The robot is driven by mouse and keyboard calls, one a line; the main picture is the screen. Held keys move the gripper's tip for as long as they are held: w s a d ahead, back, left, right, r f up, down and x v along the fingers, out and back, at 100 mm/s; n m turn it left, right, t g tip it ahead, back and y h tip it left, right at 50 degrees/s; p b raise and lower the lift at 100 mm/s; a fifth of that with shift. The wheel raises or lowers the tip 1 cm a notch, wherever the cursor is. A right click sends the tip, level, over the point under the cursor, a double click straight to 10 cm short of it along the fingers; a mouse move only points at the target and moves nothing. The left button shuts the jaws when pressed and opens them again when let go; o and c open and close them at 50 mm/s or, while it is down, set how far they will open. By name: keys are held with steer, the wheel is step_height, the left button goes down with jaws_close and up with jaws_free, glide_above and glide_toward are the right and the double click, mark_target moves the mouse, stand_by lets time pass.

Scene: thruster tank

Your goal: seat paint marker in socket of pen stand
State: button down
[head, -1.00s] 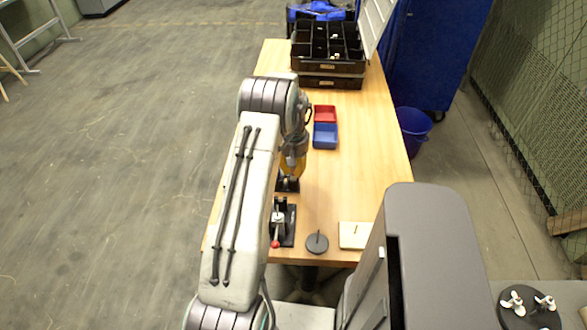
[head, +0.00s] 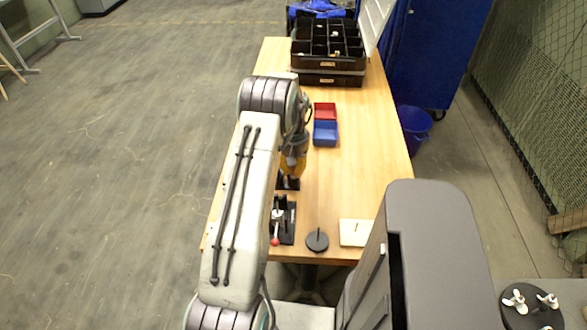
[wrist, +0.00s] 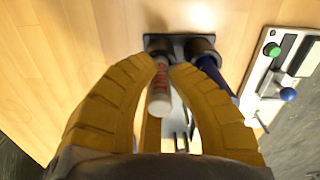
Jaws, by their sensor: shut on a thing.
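My gripper (wrist: 158,68) has yellow fingers shut on the white paint marker (wrist: 159,92) with red print. The black pen stand (wrist: 180,42) lies just beyond the fingertips in the wrist view. The marker's far end points at the stand's left socket; I cannot tell whether it is inside. A dark blue pen-like thing (wrist: 214,72) leans at the right socket. In the head view my gripper (head: 291,174) is over the stand (head: 288,185), which it partly hides; the marker is not clear there.
A black fixture with a red knob (head: 276,241) stands nearer the table's front edge, with a black disc (head: 317,240) and a pale board (head: 355,233) to its right. Red (head: 325,110) and blue (head: 325,134) bins lie behind. The table's right side is clear.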

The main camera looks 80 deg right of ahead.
stand_by(0.3)
steer(key=c, duration=1.2)
jaws_free()
step_height(320, 180, up, 12)
steer(key=shift+d+f, duration=0.1)
step_height(320, 180, up, 4)
steer(key=p, duration=0.3)
steer(key=shift+p, duration=0.35)
